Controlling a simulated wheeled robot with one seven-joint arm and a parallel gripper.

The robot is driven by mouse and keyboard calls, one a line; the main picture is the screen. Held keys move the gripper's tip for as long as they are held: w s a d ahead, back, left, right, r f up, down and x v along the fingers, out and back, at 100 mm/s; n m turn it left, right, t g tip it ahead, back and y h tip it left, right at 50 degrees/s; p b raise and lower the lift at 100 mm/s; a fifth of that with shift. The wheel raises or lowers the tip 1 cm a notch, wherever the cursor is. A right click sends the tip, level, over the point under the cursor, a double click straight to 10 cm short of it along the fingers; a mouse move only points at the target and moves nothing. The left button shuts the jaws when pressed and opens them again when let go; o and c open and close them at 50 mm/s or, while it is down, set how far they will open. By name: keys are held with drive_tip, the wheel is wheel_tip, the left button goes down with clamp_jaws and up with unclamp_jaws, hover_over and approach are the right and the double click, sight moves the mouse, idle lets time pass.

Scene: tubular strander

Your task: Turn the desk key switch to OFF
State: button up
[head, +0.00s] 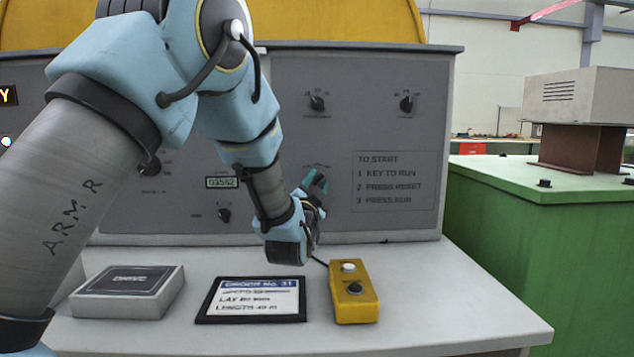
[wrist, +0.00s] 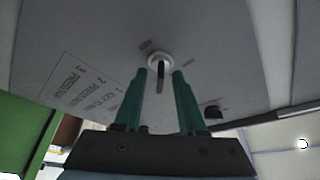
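The key switch (wrist: 160,62) is on the grey desk panel, with a pale round collar and a dark key standing out of it. In the wrist view the key points down the picture, towards my gripper. Small labels sit around the collar, too blurred to read. My gripper (wrist: 160,76) is open, with one green finger on each side of the key and a gap to each. Whether the tips reach past the key, I cannot tell. In the head view my gripper (head: 317,183) is at the panel and hides the switch; only part of its labels shows above.
Other panel knobs are at top middle (head: 317,103), top right (head: 406,103) and lower left (head: 224,215). On the desktop below are a yellow button box (head: 352,305), a framed order card (head: 250,314) and a grey DRIVE box (head: 128,291). A green cabinet (head: 540,240) stands right.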

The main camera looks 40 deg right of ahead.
drive_tip(key=shift+c, duration=0.2)
clamp_jaws()
idle(0.4)
